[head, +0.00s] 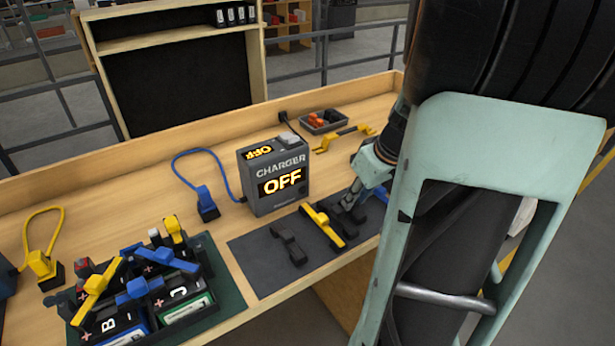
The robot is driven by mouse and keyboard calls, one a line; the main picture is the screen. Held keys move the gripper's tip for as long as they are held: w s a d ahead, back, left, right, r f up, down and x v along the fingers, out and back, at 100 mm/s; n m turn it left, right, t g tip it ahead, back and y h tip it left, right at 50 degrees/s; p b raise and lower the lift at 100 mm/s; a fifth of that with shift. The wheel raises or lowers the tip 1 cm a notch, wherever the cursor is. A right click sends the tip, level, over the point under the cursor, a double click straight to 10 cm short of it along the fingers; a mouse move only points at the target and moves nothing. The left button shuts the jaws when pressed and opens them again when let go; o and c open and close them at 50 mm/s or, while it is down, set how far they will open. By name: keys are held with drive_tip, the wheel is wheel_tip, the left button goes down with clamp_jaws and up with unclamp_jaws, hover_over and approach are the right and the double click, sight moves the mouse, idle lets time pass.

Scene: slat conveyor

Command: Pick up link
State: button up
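Three bar-shaped links lie on a dark grey mat (262,262) on the wooden bench. My gripper (350,207) is low over the mat, between the yellow link and the blue link. Its fingers are small and partly hidden, so I cannot tell whether they are open or touch a link.
A charger (275,178) reading OFF stands behind the mat. Batteries with yellow and blue links sit on a green mat (228,296) at the left. A small grey tray (322,122) and a yellow tool (345,136) lie at the back. My arm blocks the right side.

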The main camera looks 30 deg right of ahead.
drive_tip(key=shift+w+f, duration=0.2)
drive_tip(key=shift+f, duration=0.3)
drive_tip(key=shift+r, duration=0.1)
clamp_jaws()
